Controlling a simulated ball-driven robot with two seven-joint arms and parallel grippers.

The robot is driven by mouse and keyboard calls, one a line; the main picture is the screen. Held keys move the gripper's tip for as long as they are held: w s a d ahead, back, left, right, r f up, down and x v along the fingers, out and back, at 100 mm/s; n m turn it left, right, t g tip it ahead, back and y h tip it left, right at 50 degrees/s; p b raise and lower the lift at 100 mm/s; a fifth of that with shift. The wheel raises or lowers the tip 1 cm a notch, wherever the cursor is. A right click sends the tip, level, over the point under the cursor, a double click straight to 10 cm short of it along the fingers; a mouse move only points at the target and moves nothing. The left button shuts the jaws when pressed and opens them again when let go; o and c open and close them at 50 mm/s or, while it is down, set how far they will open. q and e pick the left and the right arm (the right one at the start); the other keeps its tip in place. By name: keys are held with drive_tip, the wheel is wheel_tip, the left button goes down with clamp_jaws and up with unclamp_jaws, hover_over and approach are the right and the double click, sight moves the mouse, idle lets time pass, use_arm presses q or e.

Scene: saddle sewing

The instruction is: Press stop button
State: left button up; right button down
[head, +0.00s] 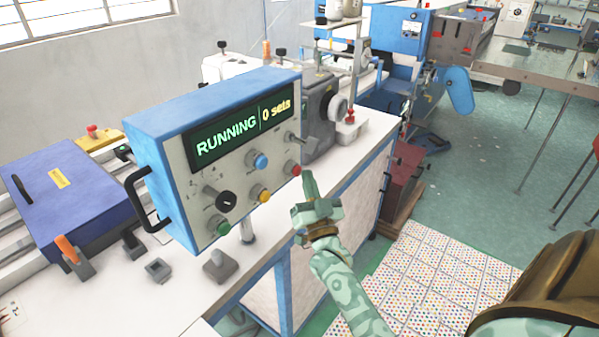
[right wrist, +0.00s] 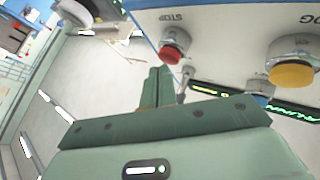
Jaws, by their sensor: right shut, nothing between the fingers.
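The control box (head: 172,116) is blue with a pale front panel, and its display (head: 240,128) reads "RUNNING" and "0 sets". The red stop button (head: 292,169) sits at the panel's lower right. In the right wrist view the same red button (right wrist: 172,50) shows large beside a "STOP" label. My right gripper (head: 309,178) is shut and empty, its fingertips just right of and slightly below the red button in the head view. In the right wrist view its closed fingers (right wrist: 156,84) point near the button, with a visible gap between them. My left gripper is not in view.
Yellow (head: 264,194), blue (head: 260,160) and green (head: 223,228) buttons and a black knob (head: 226,200) share the panel. The box stands above a white workbench (head: 190,290) with a sewing machine (head: 322,110) behind.

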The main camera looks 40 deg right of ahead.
drive_tip(key=shift+w+a, duration=0.15)
drive_tip(key=shift+w, duration=0.25)
idle(0.3)
drive_tip(key=shift+s+d+p, duration=0.25)
drive_tip(key=shift+s+p, duration=0.15)
drive_tip(key=shift+s, duration=0.5)
drive_tip(key=s, duration=0.1)
drive_tip(key=s+d+p, duration=0.1)
drive_tip(key=s, duration=0.1)
drive_tip(key=s+p, duration=0.1)
drive_tip(key=shift+s+d, duration=0.25)
drive_tip(key=shift+s, duration=0.15)
idle(0.7)
